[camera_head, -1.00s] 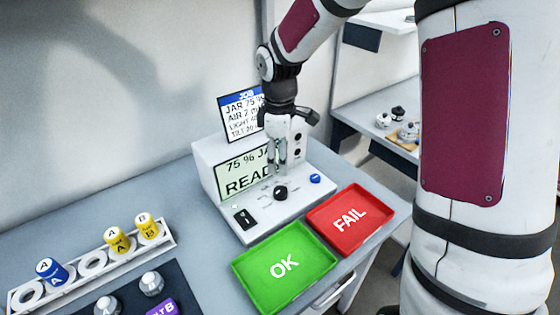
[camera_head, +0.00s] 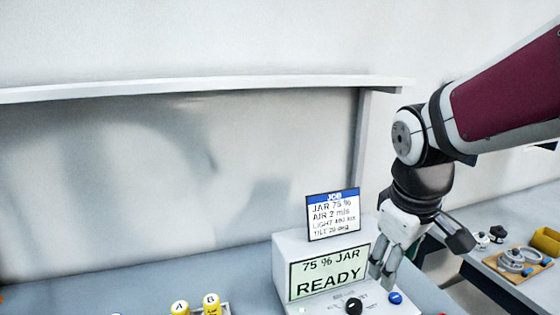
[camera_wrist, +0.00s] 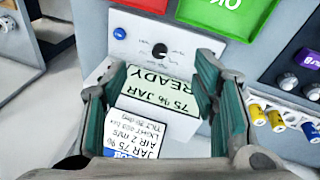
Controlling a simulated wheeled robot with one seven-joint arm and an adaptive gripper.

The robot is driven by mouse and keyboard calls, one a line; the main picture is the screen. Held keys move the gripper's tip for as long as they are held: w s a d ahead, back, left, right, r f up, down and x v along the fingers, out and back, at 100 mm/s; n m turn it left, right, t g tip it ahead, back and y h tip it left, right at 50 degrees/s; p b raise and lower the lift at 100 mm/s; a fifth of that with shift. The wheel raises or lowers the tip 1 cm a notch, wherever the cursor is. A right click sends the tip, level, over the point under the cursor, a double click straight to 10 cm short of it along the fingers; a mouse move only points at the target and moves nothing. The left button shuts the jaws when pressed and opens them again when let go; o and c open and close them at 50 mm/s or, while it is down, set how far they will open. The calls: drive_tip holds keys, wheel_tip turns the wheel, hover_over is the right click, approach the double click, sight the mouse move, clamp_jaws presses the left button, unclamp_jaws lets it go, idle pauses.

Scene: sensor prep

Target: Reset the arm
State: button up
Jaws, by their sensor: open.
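My gripper (camera_head: 388,268) is open and empty. In the head view it hangs pointing down at the right end of the white machine (camera_head: 281,262), in front of its face. In the wrist view its two green-padded fingers (camera_wrist: 172,95) frame the machine's display, which reads "75 % JAR READY" (camera_wrist: 160,92). The display also shows in the head view (camera_head: 328,272). A black knob (camera_head: 354,306) and a blue button (camera_head: 395,298) sit on the machine's lower panel. I cannot tell how far the fingers are from the machine.
A JOB card (camera_head: 333,215) stands on the machine. Yellow cylinders (camera_head: 211,304) show at the lower edge. The green OK tray (camera_wrist: 226,14) and red tray (camera_wrist: 145,4) lie beyond the machine in the wrist view. A shelf (camera_head: 200,88) runs along the wall. A side table (camera_head: 500,270) holds parts.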

drive_tip(key=s+r+m+t+y, duration=0.1)
drive_tip(key=s+m, duration=0.5)
drive_tip(key=s, duration=0.7)
drive_tip(key=shift+s+a+r+t, duration=0.2)
drive_tip(key=shift+s+r+t, duration=0.15)
drive_tip(key=shift+r+t, duration=0.6)
